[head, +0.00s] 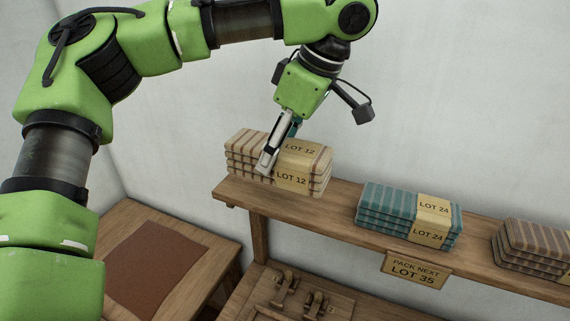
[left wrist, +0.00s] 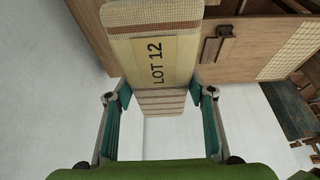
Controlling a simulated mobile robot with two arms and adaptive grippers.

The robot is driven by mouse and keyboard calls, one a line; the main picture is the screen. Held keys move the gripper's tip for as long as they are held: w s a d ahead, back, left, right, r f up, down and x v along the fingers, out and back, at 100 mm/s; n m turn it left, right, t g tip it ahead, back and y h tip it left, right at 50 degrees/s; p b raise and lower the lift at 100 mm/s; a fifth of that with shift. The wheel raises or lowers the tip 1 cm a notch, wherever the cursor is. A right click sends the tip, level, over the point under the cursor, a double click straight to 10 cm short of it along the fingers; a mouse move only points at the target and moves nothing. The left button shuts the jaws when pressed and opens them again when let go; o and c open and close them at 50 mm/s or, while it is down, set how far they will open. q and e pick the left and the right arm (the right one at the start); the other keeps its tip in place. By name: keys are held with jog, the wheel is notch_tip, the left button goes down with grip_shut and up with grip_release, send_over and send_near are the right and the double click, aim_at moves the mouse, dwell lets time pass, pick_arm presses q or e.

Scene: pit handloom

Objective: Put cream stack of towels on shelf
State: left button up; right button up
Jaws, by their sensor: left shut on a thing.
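The cream stack of towels (head: 310,160) has brown stripes and a tan band reading LOT 12. In the head view it is at the left end of the wooden shelf (head: 330,214); I cannot tell whether it rests on the board or is just above it. My left gripper (head: 268,160) comes from above and is shut on the stack, with one finger against its front face. In the left wrist view the stack (left wrist: 158,60) lies between the two teal-padded fingers (left wrist: 160,100). My right gripper is not in view.
A teal stack (head: 390,213) marked LOT 24 sits right of the cream one, and a brown striped stack (head: 530,250) farther right. A sign (head: 414,270) reads PACK NEXT LOT 35. A wooden table with a brown mat (head: 157,267) stands lower left. The wall is behind.

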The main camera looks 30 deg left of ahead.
pick_arm(q)
jog(key=w+a+f+p, duration=0.1)
jog(key=w+f, duration=0.1)
jog(key=f, duration=0.1)
jog(key=w+f+p, duration=0.1)
jog(key=w+f, duration=0.1)
jog(key=f, duration=0.1)
jog(key=w+a+f+p, duration=0.1)
jog(key=w+f, duration=0.1)
jog(key=f, duration=0.1)
jog(key=shift+a+p, duration=0.3)
jog(key=shift+p, duration=0.05)
jog(key=shift+f, duration=0.35)
jog(key=shift+f, duration=0.1)
jog(key=o, duration=1.2)
